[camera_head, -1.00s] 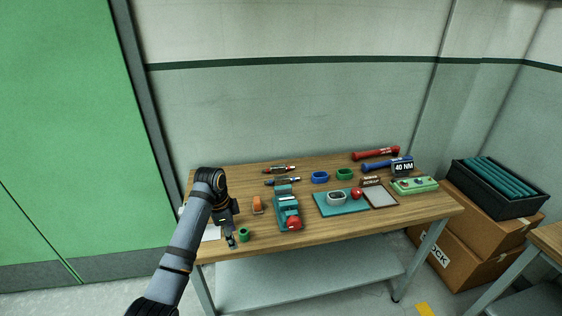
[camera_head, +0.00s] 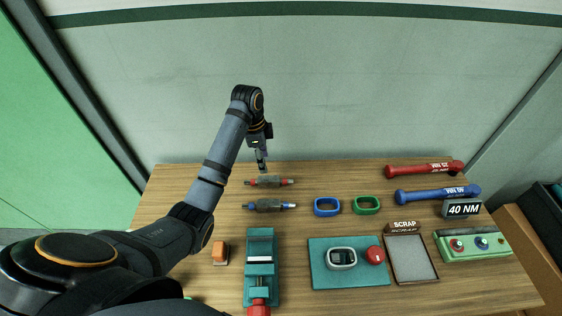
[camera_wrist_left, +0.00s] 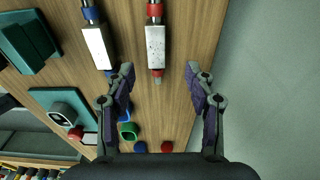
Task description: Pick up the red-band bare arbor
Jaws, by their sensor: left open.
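The red-band arbor (camera_head: 270,182) lies flat on the wooden table near its back edge, a slim bar with a thicker grey middle and red ends. My left gripper (camera_head: 262,166) is above and just behind it, open and empty. In the left wrist view the red-band arbor (camera_wrist_left: 155,46) lies beyond the open fingers (camera_wrist_left: 161,80), roughly in line with the gap between them. The blue-band arbor (camera_head: 269,205) lies parallel in front of it and also shows in the left wrist view (camera_wrist_left: 97,46). My right gripper is not in view.
A blue ring (camera_head: 327,207) and green ring (camera_head: 367,205) lie to the right. A teal vise-like fixture (camera_head: 261,246) and an orange block (camera_head: 220,252) are in front. Red (camera_head: 425,169) and blue (camera_head: 438,194) torque wrenches lie at the right. The wall is close behind the table.

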